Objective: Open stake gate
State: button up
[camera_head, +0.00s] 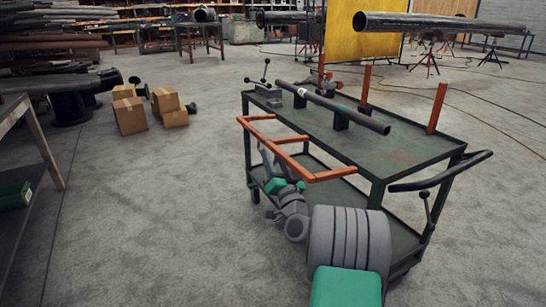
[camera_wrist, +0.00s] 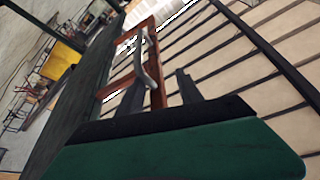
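The stake gate is an orange bar frame (camera_head: 276,141) along the near left side of the green cart (camera_head: 400,150). In the wrist view its orange bars (camera_wrist: 156,88) cross, with a curved grey piece (camera_wrist: 152,62) lying over them. My gripper (camera_wrist: 160,82) is open, its two dark fingers apart with an orange bar showing between them. I cannot tell whether the fingers touch the bar. In the head view my gripper (camera_head: 266,156) is just below the frame beside the cart, its fingertips partly hidden by the wrist.
A dark pipe (camera_head: 330,105) lies on supports on the cart top. Two orange stakes (camera_head: 365,86) stand on the far side, and a black push handle (camera_head: 440,172) juts out at the right. Cardboard boxes (camera_head: 130,115) sit on the floor at left.

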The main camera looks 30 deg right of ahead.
jog(key=shift+s+f+b, duration=0.35)
jog(key=shift+s+b, duration=0.05)
jog(key=shift+b, duration=0.2)
jog(key=shift+d+b+v, duration=0.2)
jog(key=shift+b+v, duration=0.75)
jog(key=shift+b, duration=0.05)
jog(key=s+d+f+b, duration=0.1)
jog(key=s, duration=0.5)
jog(key=shift+f, duration=0.25)
jog(key=shift+o, duration=0.5)
